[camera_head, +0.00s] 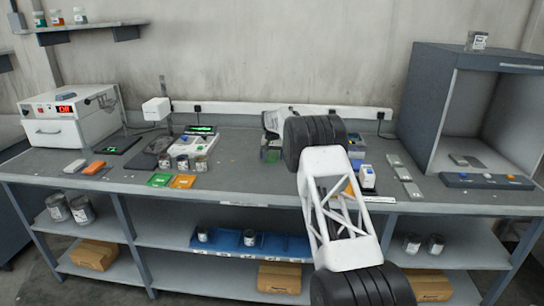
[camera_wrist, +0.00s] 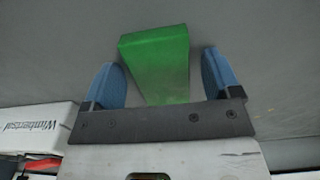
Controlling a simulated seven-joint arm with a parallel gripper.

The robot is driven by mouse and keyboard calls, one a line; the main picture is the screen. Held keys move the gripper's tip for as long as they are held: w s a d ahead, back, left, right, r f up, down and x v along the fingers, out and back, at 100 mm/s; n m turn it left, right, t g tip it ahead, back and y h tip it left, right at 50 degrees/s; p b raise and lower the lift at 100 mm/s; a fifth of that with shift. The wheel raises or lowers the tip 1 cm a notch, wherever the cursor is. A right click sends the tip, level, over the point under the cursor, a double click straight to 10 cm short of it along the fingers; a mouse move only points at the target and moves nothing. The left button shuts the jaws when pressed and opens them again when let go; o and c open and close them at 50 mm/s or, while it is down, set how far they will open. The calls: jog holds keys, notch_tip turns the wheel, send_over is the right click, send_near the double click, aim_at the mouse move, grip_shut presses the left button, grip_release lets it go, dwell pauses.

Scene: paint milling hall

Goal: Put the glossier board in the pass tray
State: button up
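I cannot tell which is glossier. A green tray (camera_head: 160,180) and an orange tray (camera_head: 183,181) lie flat at the bench front, left of centre; any labels are unreadable, so I cannot confirm which is the pass tray. My gripper (camera_wrist: 164,82) shows two blue fingers spread apart. A green object (camera_wrist: 158,62) shows between them, with gaps to both fingers.
The grey booth (camera_head: 433,110) stands at the right, with a button panel (camera_head: 487,181) before it. A white-and-blue device (camera_head: 367,177) stands near my arm. A white lettered box (camera_wrist: 40,128) is left of my gripper.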

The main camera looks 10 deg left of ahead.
aim_at(272, 156)
jog(key=shift+r, duration=0.1)
notch_tip(272, 156, up, 12)
dwell(1.0)
dwell(0.5)
jog(key=shift+r, duration=0.1)
